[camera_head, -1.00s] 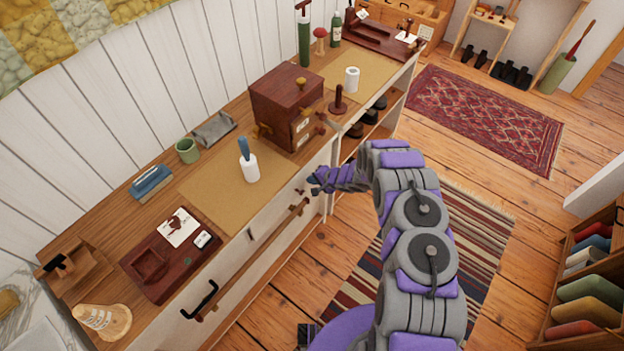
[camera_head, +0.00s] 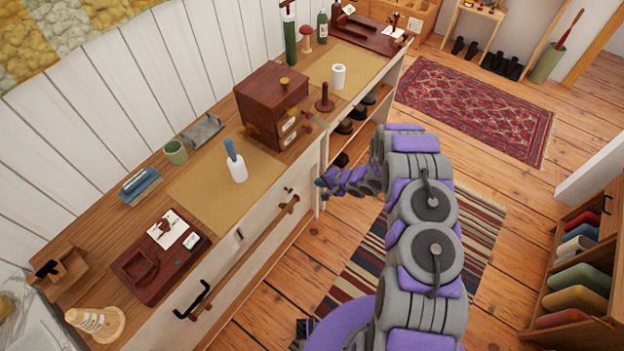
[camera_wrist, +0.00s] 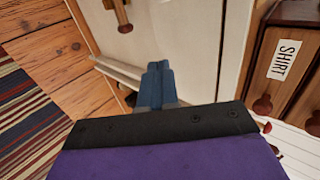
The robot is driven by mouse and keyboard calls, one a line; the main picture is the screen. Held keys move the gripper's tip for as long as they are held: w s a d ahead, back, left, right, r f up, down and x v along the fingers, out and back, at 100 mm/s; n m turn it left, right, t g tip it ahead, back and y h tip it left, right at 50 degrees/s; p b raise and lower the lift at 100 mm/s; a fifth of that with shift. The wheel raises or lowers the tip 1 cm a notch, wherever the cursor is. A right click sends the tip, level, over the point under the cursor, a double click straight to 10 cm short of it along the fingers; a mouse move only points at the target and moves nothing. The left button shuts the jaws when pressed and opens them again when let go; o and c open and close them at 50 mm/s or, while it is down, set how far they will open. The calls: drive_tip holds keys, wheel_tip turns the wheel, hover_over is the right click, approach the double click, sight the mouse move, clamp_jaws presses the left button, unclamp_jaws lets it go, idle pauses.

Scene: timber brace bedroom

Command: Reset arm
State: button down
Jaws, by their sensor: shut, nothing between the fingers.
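My gripper (camera_head: 321,188) is at the end of my purple and grey arm, beside the front edge of the long wooden counter (camera_head: 110,222). In the wrist view my gripper (camera_wrist: 158,67) is shut, its two blue fingertips together with nothing between them. It points toward the white cabinet front (camera_wrist: 198,40) and appears apart from it. The dark red drawer box (camera_head: 262,98) stands on the counter to the upper left of my gripper. Its drawer with a "SHIRT" label (camera_wrist: 285,60) shows at the right of the wrist view.
A striped rug (camera_head: 465,225) lies on the floor under my arm. A shelf of folded cloths (camera_head: 580,275) stands at right. Open floor lies beyond the striped rug.

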drive_tip(key=w+d+r+n+h, duration=0.15)
drive_tip(key=d+r+h, duration=0.45)
drive_tip(key=d+r, duration=0.75)
drive_tip(key=s+d+r+n+g+h, duration=0.1)
drive_tip(key=s+d+r+h, duration=0.2)
drive_tip(key=r, duration=0.5)
drive_tip(key=s+d+r+h, duration=0.1)
drive_tip(key=s+d+r, duration=0.2)
drive_tip(key=s+r, duration=0.4)
drive_tip(key=s+a+r+n+g, duration=0.1)
drive_tip(key=s+a+r+g, duration=0.1)
drive_tip(key=s+r, duration=0.45)
drive_tip(key=s+a+r+g, duration=0.1)
drive_tip(key=s+r, duration=0.3)
drive_tip(key=s, duration=0.5)
drive_tip(key=s+a+r+n+g, duration=0.1)
drive_tip(key=s+a, duration=0.2)
drive_tip(key=s, duration=0.4)
drive_tip(key=s+a+r+n+g+y, duration=0.1)
drive_tip(key=s+a+r, duration=0.1)
drive_tip(key=s, duration=0.5)
drive_tip(key=s+a+r+n+g+y+b, duration=0.1)
drive_tip(key=s+a, duration=0.3)
drive_tip(key=s, duration=0.4)
drive_tip(key=shift+r+n+g, duration=0.15)
drive_tip(key=shift+n+g, duration=0.25)
drive_tip(key=shift+n, duration=0.15)
